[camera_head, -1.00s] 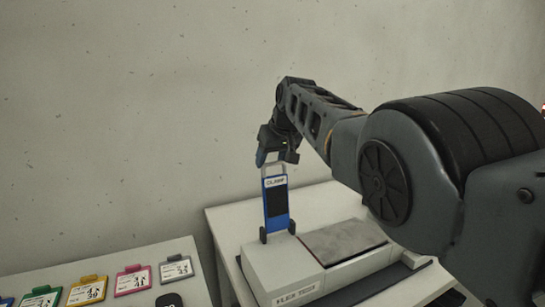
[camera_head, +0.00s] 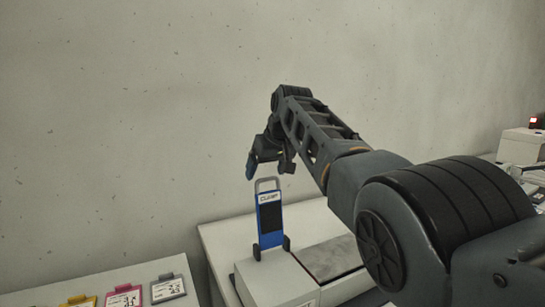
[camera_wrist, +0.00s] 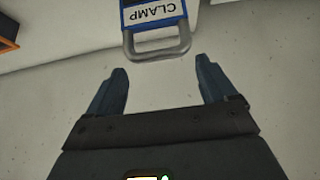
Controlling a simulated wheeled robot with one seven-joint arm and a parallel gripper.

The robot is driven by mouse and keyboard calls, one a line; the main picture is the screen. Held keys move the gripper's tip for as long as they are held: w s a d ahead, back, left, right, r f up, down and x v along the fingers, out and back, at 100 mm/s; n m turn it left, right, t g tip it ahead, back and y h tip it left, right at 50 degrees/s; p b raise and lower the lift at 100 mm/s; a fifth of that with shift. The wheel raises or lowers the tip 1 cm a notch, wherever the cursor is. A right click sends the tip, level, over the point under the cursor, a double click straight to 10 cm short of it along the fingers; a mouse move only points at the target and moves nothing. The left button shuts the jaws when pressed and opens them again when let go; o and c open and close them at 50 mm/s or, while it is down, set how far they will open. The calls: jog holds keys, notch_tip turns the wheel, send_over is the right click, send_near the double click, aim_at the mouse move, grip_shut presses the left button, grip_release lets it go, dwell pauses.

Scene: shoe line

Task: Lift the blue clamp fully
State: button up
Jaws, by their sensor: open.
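The blue clamp (camera_head: 270,221) stands upright on the flex tester, a grey-white machine (camera_head: 283,283), with its grey loop handle (camera_head: 267,184) at the top. My gripper (camera_head: 267,167) is just above the handle, open and empty. In the wrist view, the clamp (camera_wrist: 152,12) shows at the top with its "CLAMP" label upside down. The grey handle (camera_wrist: 158,50) lies just beyond the tips of my open gripper (camera_wrist: 164,80), roughly centred between the fingers and apart from them.
A grey slab (camera_head: 330,258) lies on the machine, right of the clamp. At the lower left, a table (camera_head: 135,271) holds coloured tags, among them a pink one (camera_head: 124,297) and a grey one (camera_head: 168,288). A white device (camera_head: 520,147) stands far right. The wall is behind.

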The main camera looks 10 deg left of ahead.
jog(key=shift+b+v, duration=0.7)
jog(key=shift+v, duration=2.2)
jog(key=shift+s, duration=0.1)
